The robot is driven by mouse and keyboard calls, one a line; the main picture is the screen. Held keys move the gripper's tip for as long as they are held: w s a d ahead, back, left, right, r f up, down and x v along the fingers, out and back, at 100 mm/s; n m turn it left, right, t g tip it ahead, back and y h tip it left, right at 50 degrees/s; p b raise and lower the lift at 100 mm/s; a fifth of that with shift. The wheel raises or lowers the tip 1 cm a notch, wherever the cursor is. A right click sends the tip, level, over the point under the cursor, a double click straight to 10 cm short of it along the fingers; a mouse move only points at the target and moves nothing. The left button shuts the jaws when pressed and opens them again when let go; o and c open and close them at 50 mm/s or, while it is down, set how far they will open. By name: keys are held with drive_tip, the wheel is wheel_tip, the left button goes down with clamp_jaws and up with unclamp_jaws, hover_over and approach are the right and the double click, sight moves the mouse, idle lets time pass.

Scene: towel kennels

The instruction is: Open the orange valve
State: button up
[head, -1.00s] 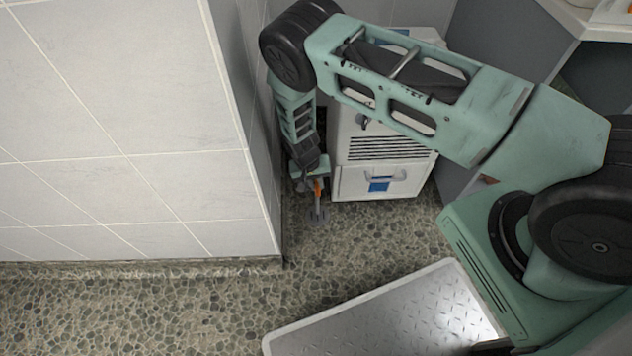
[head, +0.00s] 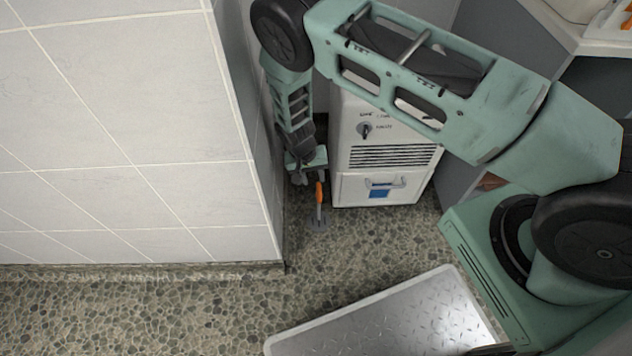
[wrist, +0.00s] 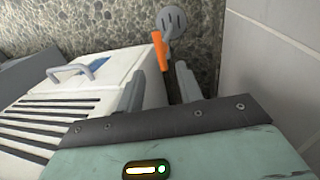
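The orange valve handle (head: 319,193) stands low near the floor, in the gap between the tiled wall and the white machine. It is a short, roughly upright orange bar in the head view. In the head view my gripper (head: 310,177) is just above and left of the handle, partly dark and hard to make out.
The white machine (head: 387,187) with a vent and a blue-marked drawer stands close to the right of the valve. The tiled wall (head: 130,130) is close on the left. A metal-topped platform (head: 390,318) lies in front. Pebbled floor (head: 340,258) between is clear.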

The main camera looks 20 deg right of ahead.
drive_tip(key=shift+w+a+r+p, duration=0.1)
drive_tip(key=shift+a+r+p, duration=0.15)
drive_tip(key=shift+r, duration=0.9)
drive_tip(key=shift+w+a+r+p, duration=0.1)
drive_tip(key=shift+a+r+p, duration=0.1)
drive_tip(key=shift+r, duration=0.9)
drive_tip(key=shift+s, duration=0.15)
